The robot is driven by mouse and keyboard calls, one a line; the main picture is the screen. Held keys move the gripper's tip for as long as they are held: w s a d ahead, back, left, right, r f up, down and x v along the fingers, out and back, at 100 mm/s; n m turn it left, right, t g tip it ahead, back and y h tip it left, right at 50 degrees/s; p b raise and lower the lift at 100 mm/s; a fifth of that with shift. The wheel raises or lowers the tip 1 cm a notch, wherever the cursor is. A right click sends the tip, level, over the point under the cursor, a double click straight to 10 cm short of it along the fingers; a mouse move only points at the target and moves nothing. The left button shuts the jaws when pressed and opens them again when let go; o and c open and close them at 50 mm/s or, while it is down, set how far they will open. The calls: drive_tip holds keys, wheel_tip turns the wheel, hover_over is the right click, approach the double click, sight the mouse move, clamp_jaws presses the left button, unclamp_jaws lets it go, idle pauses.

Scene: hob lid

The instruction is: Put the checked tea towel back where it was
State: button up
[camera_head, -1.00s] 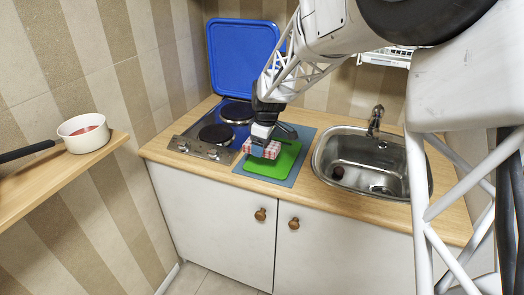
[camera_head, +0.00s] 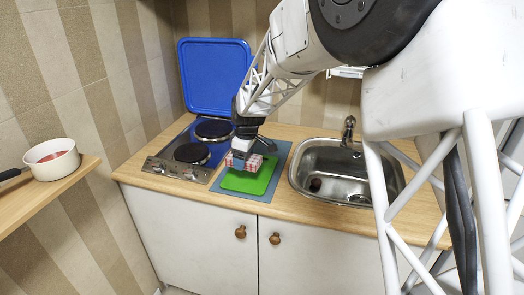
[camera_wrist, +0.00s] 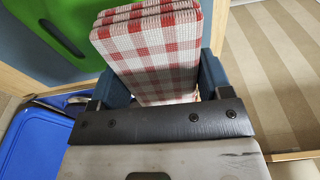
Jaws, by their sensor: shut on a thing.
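The red-and-white checked tea towel (camera_head: 243,162) is a folded block held in my gripper (camera_head: 241,153). In the wrist view the towel (camera_wrist: 155,60) sits between the two blue fingers, which press on its left and right sides. In the head view it appears over the back of the green board (camera_head: 246,183), which lies on a blue-grey mat (camera_head: 226,188) on the counter. I cannot tell how far the towel is above the board. My gripper hides part of the towel.
The hob (camera_head: 170,166) is left of the mat, its blue lid (camera_head: 215,75) raised against the wall. The steel sink (camera_head: 335,165) with its tap (camera_head: 348,128) is to the right. A white pan (camera_head: 52,160) with red contents stands on a wooden shelf (camera_head: 45,202) at left.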

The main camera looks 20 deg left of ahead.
drive_tip(key=w+d+f+m, duration=0.1)
drive_tip(key=w+d, duration=0.1)
drive_tip(key=w, duration=0.2)
drive_tip(key=w+d+f+m, duration=0.1)
drive_tip(key=w+d, duration=0.1)
drive_tip(key=w, duration=0.2)
drive_tip(key=w+d+f+m, duration=0.1)
drive_tip(key=w+d, duration=0.2)
drive_tip(key=w, duration=0.1)
drive_tip(key=shift+w+d+m+t, duration=0.1)
drive_tip(key=shift+w+m+t, duration=0.2)
drive_tip(key=shift+w+m, duration=0.1)
drive_tip(key=shift+w+a+f, duration=0.25)
drive_tip(key=shift+w+a, duration=0.9)
drive_tip(key=shift+w, duration=1.25)
drive_tip(key=shift+w+a+f, duration=0.25)
drive_tip(key=shift+w+a, duration=0.95)
drive_tip(key=shift+w, duration=1.2)
drive_tip(key=shift+w+a+f, duration=0.25)
drive_tip(key=shift+w+a, duration=0.9)
drive_tip(key=shift+w, duration=1.25)
drive_tip(key=shift+f, duration=0.15)
drive_tip(key=shift+f, duration=1.65)
drive_tip(key=shift+f, duration=0.15)
drive_tip(key=o, duration=0.9)
